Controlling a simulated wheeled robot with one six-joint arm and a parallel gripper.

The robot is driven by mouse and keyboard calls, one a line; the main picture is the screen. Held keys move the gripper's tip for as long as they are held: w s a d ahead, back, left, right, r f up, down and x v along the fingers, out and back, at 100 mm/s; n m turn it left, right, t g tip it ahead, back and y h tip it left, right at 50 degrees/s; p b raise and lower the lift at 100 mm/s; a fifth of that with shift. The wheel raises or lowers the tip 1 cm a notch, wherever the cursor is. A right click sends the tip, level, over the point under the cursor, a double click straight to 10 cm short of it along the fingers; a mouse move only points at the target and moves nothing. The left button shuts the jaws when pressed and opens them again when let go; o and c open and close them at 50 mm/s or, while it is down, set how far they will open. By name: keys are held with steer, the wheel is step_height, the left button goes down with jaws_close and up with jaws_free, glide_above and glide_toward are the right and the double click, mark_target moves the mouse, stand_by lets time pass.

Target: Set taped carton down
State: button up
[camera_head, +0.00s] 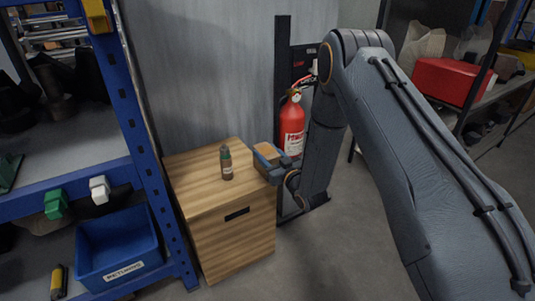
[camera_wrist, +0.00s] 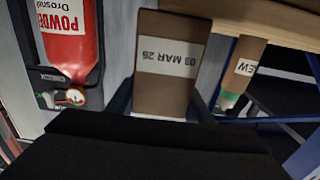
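The brown carton (camera_head: 265,154) is at the right edge of the wooden cabinet's top (camera_head: 195,190) in the head view. In the head view, my gripper (camera_head: 275,168) reaches the carton from the right. I cannot tell whether the carton touches the cabinet top.
A small brown bottle (camera_head: 226,163) stands on the cabinet top, left of the carton. A red fire extinguisher (camera_head: 292,125) is behind my arm. A blue shelf rack (camera_head: 150,165) with a blue bin (camera_head: 118,250) is at the left. The front left cabinet top is clear.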

steer(key=o, duration=0.4)
steer(key=shift+o, duration=0.2)
steer(key=shift+s+d+r, duration=0.1)
steer(key=shift+r, duration=0.05)
steer(key=p+v, duration=0.2)
steer(key=v, duration=0.9)
steer(key=s+d+r+m+g+h, duration=0.1)
steer(key=s+d+r+g+h, duration=0.2)
steer(key=r+g+h, duration=0.55)
steer(key=s+d+r+m+g, duration=0.1)
steer(key=s+r, duration=0.3)
steer(key=s, duration=0.7)
steer(key=s+d+r+g, duration=0.2)
steer(key=s+r+g, duration=0.1)
steer(key=s, duration=0.8)
steer(key=s+d+r+m+g, duration=0.1)
steer(key=s+r, duration=0.4)
steer(key=s, duration=0.6)
steer(key=shift+d+m+g+h, duration=0.3)
steer(key=shift+g+h, duration=0.15)
steer(key=shift+g, duration=0.3)
